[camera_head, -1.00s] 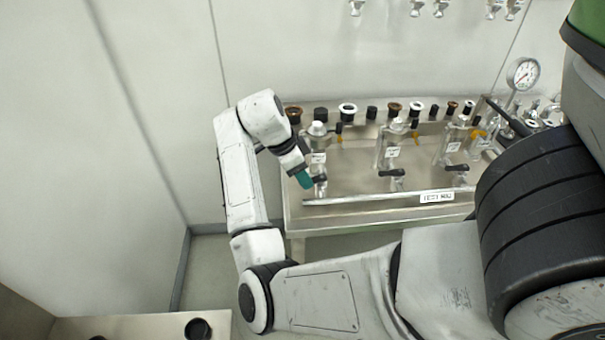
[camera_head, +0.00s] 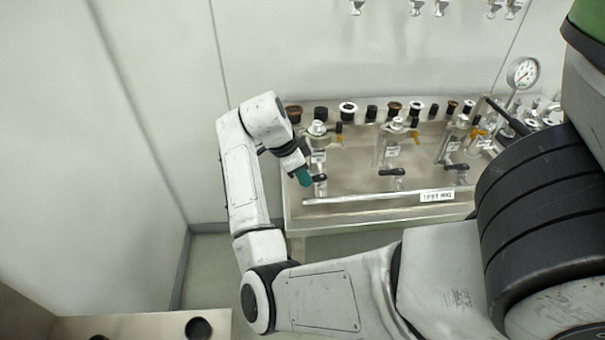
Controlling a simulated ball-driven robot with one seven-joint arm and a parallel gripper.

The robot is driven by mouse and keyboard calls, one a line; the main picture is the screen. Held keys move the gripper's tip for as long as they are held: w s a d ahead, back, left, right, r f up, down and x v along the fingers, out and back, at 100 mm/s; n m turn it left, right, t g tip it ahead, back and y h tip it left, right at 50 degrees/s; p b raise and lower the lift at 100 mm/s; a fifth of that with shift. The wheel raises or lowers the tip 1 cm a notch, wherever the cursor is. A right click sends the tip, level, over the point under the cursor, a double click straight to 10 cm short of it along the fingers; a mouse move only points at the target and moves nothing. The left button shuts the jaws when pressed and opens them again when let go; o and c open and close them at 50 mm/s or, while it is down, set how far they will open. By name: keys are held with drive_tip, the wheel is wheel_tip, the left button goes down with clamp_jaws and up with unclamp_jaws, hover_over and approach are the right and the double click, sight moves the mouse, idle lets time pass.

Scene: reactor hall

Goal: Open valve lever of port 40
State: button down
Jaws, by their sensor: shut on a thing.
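The test rig (camera_head: 345,213) is a steel bench with three valve ports in a row. Each port has a white label and a black lever at its front; the label numbers are too small to read. My gripper (camera_head: 308,180), with teal fingertips, is at the leftmost port and shut on its black valve lever (camera_head: 319,178). The fingers hide part of that lever. The middle port's black lever (camera_head: 392,171) and the right port's black lever (camera_head: 457,168) stand free, pointing sideways.
Several black, white and brown caps (camera_head: 348,108) line the back of the rig. A pressure gauge (camera_head: 523,73) stands at its right end. A pale wall rises behind. A lower-left table (camera_head: 130,325) carries a dark round item (camera_head: 198,328).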

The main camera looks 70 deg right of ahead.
drive_tip(key=shift+a, duration=0.1)
drive_tip(key=n, duration=0.1)
drive_tip(key=s+a+n+h+p, duration=0.1)
drive_tip(key=n, duration=0.1)
drive_tip(key=shift+s+r+t, duration=0.1)
drive_tip(key=shift+t, duration=0.3)
drive_tip(key=n, duration=0.1)
drive_tip(key=s+n+t+p, duration=0.1)
drive_tip(key=n, duration=0.1)
drive_tip(key=s+a+n, duration=0.1)
drive_tip(key=n, duration=0.1)
drive_tip(key=shift+t+h, duration=0.3)
drive_tip(key=shift+h, duration=0.1)
drive_tip(key=n+p, duration=0.1)
drive_tip(key=s+n+t+p, duration=0.1)
drive_tip(key=n, duration=0.1)
drive_tip(key=shift+s+n, duration=0.3)
drive_tip(key=shift+s+d+n+t+p, duration=0.1)
drive_tip(key=shift+s+n+t+p, duration=0.35)
drive_tip(key=shift+n, duration=0.45)
drive_tip(key=shift+s+d+n+t+p, duration=0.1)
drive_tip(key=shift+s+n+t+p, duration=0.3)
drive_tip(key=shift+n, duration=0.5)
drive_tip(key=shift+w, duration=0.1)
drive_tip(key=c, duration=1)
unclamp_jaws()
drive_tip(key=shift+c, duration=0.2)
